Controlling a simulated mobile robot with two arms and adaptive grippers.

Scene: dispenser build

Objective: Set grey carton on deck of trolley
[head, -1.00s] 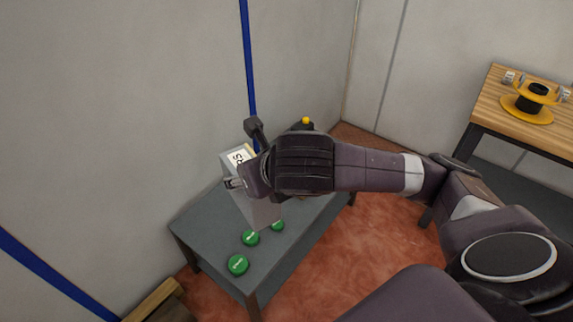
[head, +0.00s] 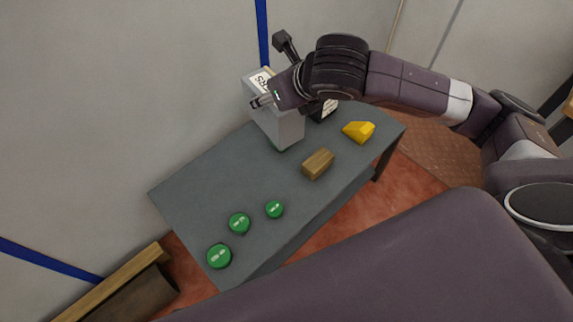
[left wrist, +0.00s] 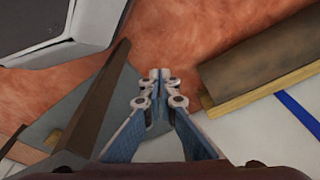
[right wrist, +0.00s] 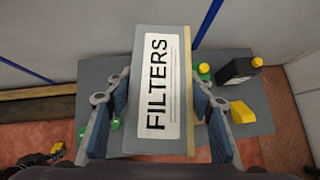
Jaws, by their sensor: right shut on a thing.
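The grey carton (head: 283,127) has a white label and is gripped by my right gripper (head: 262,100) over the far part of a grey table. In the right wrist view the carton (right wrist: 160,85) reads FILTERS and sits between both fingers. I cannot tell in the head view whether its base touches the tabletop. My left gripper (left wrist: 158,78) shows only in the left wrist view; its fingertips are together, with nothing visible between them. No trolley can be made out for sure.
The grey table (head: 200,190) stands against the wall. On it are green round lids (head: 239,223), a wooden block (head: 318,164), a yellow wedge (head: 359,132) and a dark bottle (right wrist: 237,70) with a yellow cap. A wooden-edged item (head: 120,285) stands at lower left.

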